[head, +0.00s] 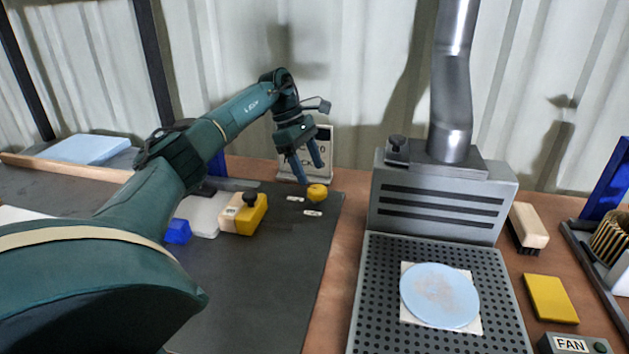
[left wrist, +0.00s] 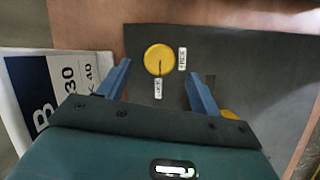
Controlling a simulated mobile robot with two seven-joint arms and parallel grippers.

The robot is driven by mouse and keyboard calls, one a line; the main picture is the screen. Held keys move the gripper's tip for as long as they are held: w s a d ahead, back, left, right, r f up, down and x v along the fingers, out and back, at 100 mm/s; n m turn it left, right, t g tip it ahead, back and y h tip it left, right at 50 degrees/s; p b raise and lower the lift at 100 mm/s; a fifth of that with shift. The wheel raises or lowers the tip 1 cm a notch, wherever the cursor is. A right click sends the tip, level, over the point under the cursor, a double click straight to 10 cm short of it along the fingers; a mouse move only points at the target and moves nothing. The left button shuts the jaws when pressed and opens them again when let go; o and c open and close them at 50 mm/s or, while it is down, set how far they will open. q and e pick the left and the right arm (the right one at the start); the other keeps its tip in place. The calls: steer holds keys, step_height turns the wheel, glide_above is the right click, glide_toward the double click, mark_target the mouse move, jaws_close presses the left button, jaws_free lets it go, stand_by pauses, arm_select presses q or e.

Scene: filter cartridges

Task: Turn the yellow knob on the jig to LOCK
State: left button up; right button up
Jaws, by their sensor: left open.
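The yellow knob (head: 317,193) stands on the dark board (head: 290,260) near its far right corner. In the left wrist view the knob (left wrist: 158,59) is round, with a thin dark line on top. Two small white labels lie beside it, one below (left wrist: 158,88) and one to its right (left wrist: 183,59); their lettering is too small to read surely. My left gripper (head: 311,172) is open, pointing down just above the knob. In the left wrist view the knob shows between the fingertips (left wrist: 159,70), apart from both. My right gripper is out of view.
A yellow-and-cream block with a black knob (head: 243,214) and a blue block (head: 178,231) stand left of the knob. A white sign (head: 318,140) stands behind. A grey fume unit (head: 440,205) with a perforated plate stands to the right.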

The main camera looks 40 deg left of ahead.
arm_select(q)
steer(key=v, duration=0.8)
steer(key=shift+p, duration=0.35)
steer(key=shift+s, duration=0.1)
